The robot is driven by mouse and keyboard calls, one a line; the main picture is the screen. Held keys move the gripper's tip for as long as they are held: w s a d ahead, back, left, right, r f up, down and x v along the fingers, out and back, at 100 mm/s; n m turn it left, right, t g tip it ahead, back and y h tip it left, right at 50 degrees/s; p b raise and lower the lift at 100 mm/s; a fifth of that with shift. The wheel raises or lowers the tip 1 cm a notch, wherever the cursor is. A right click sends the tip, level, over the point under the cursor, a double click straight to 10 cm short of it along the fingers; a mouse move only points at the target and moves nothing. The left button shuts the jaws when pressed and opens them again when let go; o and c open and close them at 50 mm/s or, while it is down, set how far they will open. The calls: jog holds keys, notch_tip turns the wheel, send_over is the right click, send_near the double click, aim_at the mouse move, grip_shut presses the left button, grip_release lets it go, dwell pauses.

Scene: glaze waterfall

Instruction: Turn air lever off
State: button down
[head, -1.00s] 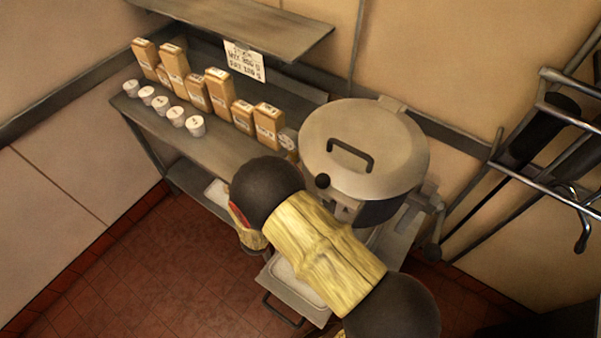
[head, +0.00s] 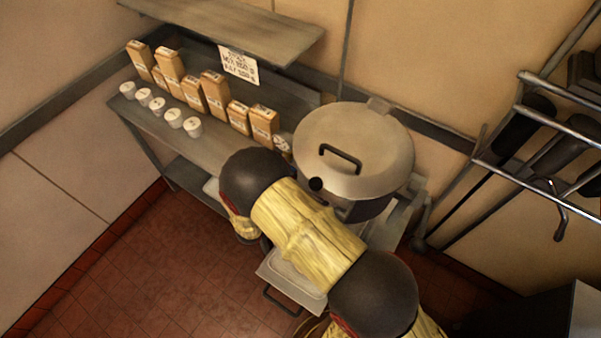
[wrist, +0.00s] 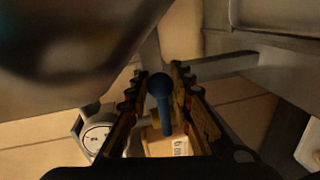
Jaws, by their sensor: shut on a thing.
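A blue round-ended lever (wrist: 160,98) stands between the two fingers of my gripper (wrist: 158,78) in the wrist view. The fingers are shut on it, one on each side. I take this for the air lever, though no label on it shows. In the head view my own arm hides both the gripper and the lever, which lie by the large lidded metal pot (head: 357,140).
A round white dial (wrist: 97,137) and a tan box (wrist: 165,145) lie close to the fingers. Tan boxes (head: 215,95) and white cups (head: 158,105) line the shelf. A metal rack (head: 520,165) stands at right. Red floor (head: 150,260) is clear at left.

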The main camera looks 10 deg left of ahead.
jog(key=shift+a+r, duration=0.1)
jog(key=c, duration=1.6)
grip_release()
jog(key=shift+o, duration=0.2)
jog(key=v, duration=1.2)
